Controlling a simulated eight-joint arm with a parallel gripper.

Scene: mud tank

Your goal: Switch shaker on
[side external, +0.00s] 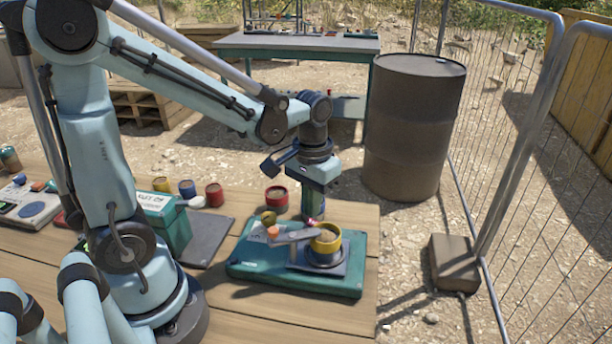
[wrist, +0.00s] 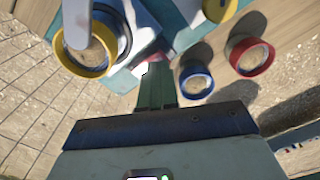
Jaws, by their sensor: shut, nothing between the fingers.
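The shaker appears to be the teal base unit (side external: 255,272), with a raised grey plate (side external: 341,270) and a yellow and blue cup (side external: 326,240) on it. A grey bar runs to the cup, with an orange knob (side external: 272,232) and an olive knob (side external: 268,218) at its left. A small red part (side external: 310,222) shows just below my gripper (side external: 314,212). My gripper points down behind the cup, fingers together and empty. In the wrist view the closed green fingers (wrist: 157,72) reach toward the unit's edge; the yellow cup (wrist: 85,45) holds sandy material. The switch cannot be made out clearly.
A red cup (side external: 277,197) stands behind the unit; a blue cup (wrist: 196,80) shows right of my fingers in the wrist view. A green box (side external: 165,222) and dark mat (side external: 204,240) lie left. The wooden table's (side external: 368,225) right edge is close.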

